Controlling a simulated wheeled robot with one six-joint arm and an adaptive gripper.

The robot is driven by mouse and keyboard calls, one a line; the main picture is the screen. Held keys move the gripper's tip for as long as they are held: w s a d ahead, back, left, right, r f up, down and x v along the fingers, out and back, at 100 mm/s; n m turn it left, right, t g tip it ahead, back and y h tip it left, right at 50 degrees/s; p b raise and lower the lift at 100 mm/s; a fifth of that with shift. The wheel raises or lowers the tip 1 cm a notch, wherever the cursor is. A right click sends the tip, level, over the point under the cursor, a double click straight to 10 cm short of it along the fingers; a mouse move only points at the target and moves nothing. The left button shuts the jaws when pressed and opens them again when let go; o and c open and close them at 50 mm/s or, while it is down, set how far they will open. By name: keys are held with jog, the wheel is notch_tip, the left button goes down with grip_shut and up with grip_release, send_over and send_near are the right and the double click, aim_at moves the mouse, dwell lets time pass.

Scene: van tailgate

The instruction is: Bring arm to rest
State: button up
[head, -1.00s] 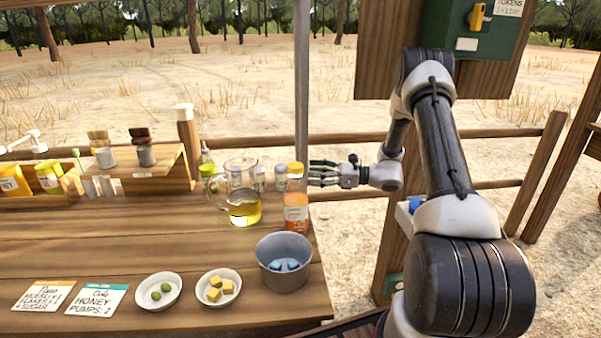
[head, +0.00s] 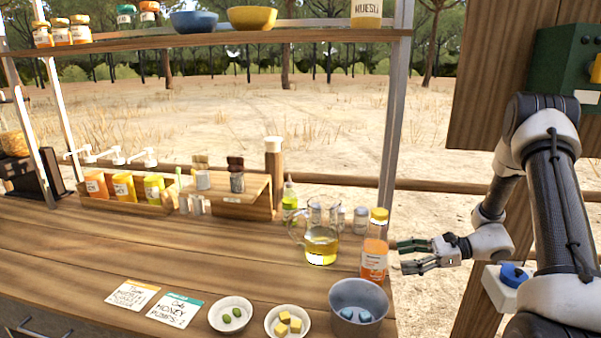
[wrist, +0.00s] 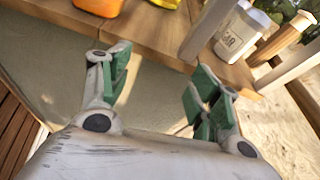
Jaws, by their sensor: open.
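My gripper (head: 418,254) is open and empty, at the right end of the wooden counter (head: 200,235), just right of an orange bottle with a yellow cap (head: 374,250). In the head view its fingers point left, and I cannot tell whether they touch the bottle. In the wrist view my gripper (wrist: 160,85) shows two green-padded fingers spread apart with nothing between them. Beyond them are the counter's edge and a white-labelled jar (wrist: 240,32). My arm comes down from the right side of the head view.
A glass jug of yellow liquid (head: 321,245) stands left of the bottle. A grey pot (head: 358,308) and two bowls (head: 231,314) (head: 288,322) line the front. A metal post (head: 391,130) and a wooden post with a green box (head: 567,62) stand near my arm.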

jog(key=s+d+r+n+g+h, duration=0.25)
jog(key=s+r+n+h, duration=0.35)
jog(key=s, duration=0.4)
jog(key=s+d+r+n+g+h, duration=0.2)
jog(key=s+r+n+g+h, duration=0.1)
jog(key=s+r+n, duration=0.5)
jog(key=s+r+n+t+h, duration=0.5)
jog(key=s+r, duration=0.5)
jog(key=r, duration=0.3)
jog(key=shift+s+r+t, duration=0.3)
jog(key=shift+r+t, duration=0.1)
jog(key=shift+t, duration=0.45)
